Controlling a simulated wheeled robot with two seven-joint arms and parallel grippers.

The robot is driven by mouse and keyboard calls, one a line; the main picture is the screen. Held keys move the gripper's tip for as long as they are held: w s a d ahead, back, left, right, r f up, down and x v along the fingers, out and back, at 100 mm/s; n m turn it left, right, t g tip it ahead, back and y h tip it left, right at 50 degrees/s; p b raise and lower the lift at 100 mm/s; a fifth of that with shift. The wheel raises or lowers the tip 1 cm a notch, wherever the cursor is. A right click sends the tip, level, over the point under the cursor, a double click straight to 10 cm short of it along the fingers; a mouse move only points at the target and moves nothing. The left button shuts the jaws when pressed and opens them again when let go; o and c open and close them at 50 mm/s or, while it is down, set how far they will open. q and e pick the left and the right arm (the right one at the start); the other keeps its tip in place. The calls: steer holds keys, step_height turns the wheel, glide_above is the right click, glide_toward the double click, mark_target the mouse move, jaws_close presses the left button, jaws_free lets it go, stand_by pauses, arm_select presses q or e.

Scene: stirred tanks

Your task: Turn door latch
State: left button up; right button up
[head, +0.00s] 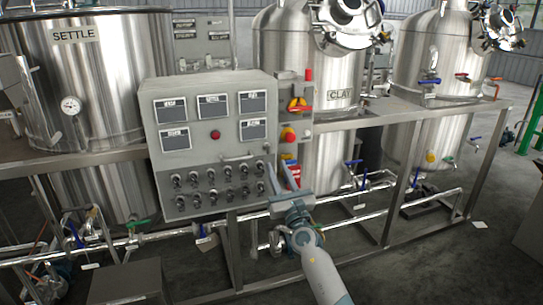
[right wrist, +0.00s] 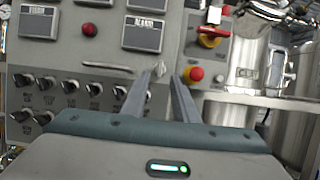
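The grey control cabinet (head: 210,165) stands in the middle of the head view, with a horizontal bar handle (head: 236,157) on its front; the handle also shows in the right wrist view (right wrist: 107,67). A small pale fitting (right wrist: 160,69) at the cabinet's right edge, perhaps the door latch, shows between my fingertips in the right wrist view. My right gripper (head: 279,173) is open at the cabinet's lower right edge, and its two fingers (right wrist: 164,82) point toward the cabinet. I cannot tell whether they touch it. My left gripper is out of view.
A red and yellow rotary switch (head: 298,104) and a red emergency button (head: 289,135) sit right of the cabinet. Several black knobs (head: 212,188) line its lower front. Steel tanks (head: 100,80) stand behind. A pipe frame (head: 400,200) runs along the front; floor is open at right.

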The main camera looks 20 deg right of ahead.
mark_target(270, 150)
steer(key=x, duration=0.6)
steer(key=shift+w+r, duration=0.15)
steer(key=shift+w, duration=0.05)
steer(key=shift+c, duration=0.7)
